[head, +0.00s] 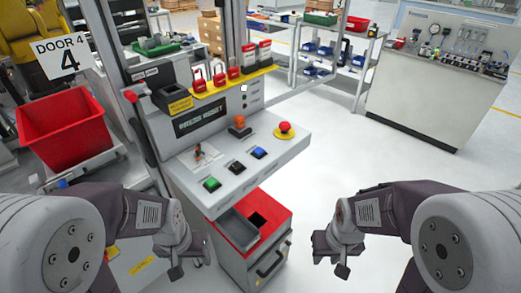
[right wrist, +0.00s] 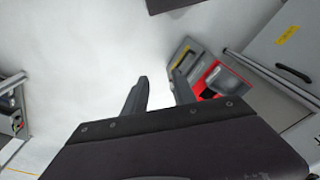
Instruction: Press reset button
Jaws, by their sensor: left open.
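The grey control console (head: 228,190) stands upright at the middle of the head view. A dark sign (head: 200,120) above its panel seems to read "PRESS RESET". The panel carries a green button (head: 211,184), a black button (head: 236,167), a blue button (head: 258,152) and a red mushroom button (head: 285,128) on a yellow base. Which one is reset, I cannot read. My left gripper (head: 178,267) is open, low in front of the console's left side. My right gripper (head: 337,262) is open and empty, lower right of the console; its spread fingers show in the right wrist view (right wrist: 161,88). Neither touches a button.
An orange lamp (head: 239,122) and a small key switch (head: 201,154) also sit on the panel. A red-topped cabinet (head: 279,222) is below the panel. A red bin (head: 62,130) is left. The floor right of the console is clear.

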